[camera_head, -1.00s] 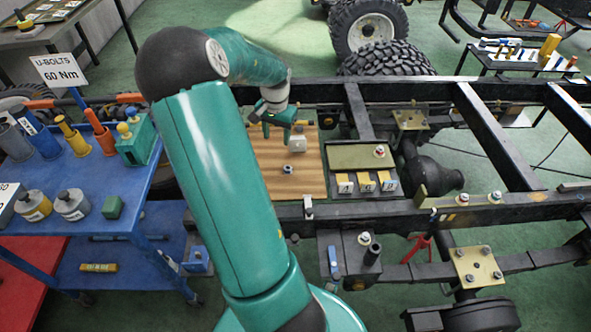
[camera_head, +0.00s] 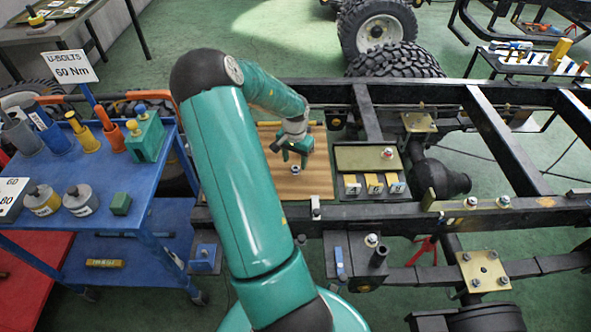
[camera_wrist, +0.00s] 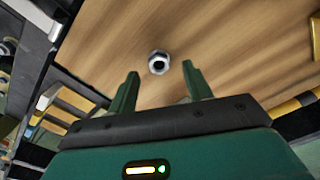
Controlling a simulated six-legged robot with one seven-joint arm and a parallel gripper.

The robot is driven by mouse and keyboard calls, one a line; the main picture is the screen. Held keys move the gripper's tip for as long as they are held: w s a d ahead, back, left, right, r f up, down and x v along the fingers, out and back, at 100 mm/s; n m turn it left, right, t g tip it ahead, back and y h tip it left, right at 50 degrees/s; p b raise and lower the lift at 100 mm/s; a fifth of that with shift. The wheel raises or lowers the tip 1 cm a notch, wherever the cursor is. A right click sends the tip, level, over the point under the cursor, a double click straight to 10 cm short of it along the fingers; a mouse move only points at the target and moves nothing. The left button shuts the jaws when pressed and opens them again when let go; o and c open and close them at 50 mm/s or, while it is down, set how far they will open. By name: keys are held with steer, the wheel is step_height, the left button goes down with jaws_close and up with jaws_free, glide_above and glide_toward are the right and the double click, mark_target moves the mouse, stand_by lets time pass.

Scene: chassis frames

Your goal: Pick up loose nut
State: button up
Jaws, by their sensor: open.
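The loose nut (camera_head: 295,170) is a small silver nut with a dark hole, lying on the wooden board (camera_head: 315,188) set in the truck frame. In the wrist view the nut (camera_wrist: 158,62) lies ahead of my gripper (camera_wrist: 160,82), roughly between the lines of its two green fingers. The fingers are apart, with nothing between them. In the head view my gripper (camera_head: 294,157) is above the board, close behind the nut. I cannot tell the exact height of the fingers over the board.
Black frame rails (camera_head: 440,217) border the board. A tray with numbered yellow and white blocks (camera_head: 374,184) stands right of it. A blue tool cart (camera_head: 155,190) with sockets is at left. The board around the nut is clear.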

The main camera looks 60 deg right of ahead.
mark_target(295, 165)
step_height(295, 165, down, 3)
steer(key=shift+s+f, duration=0.1)
steer(key=shift+f, duration=0.05)
steer(key=c, duration=1)
steer(key=shift+o, duration=0.2)
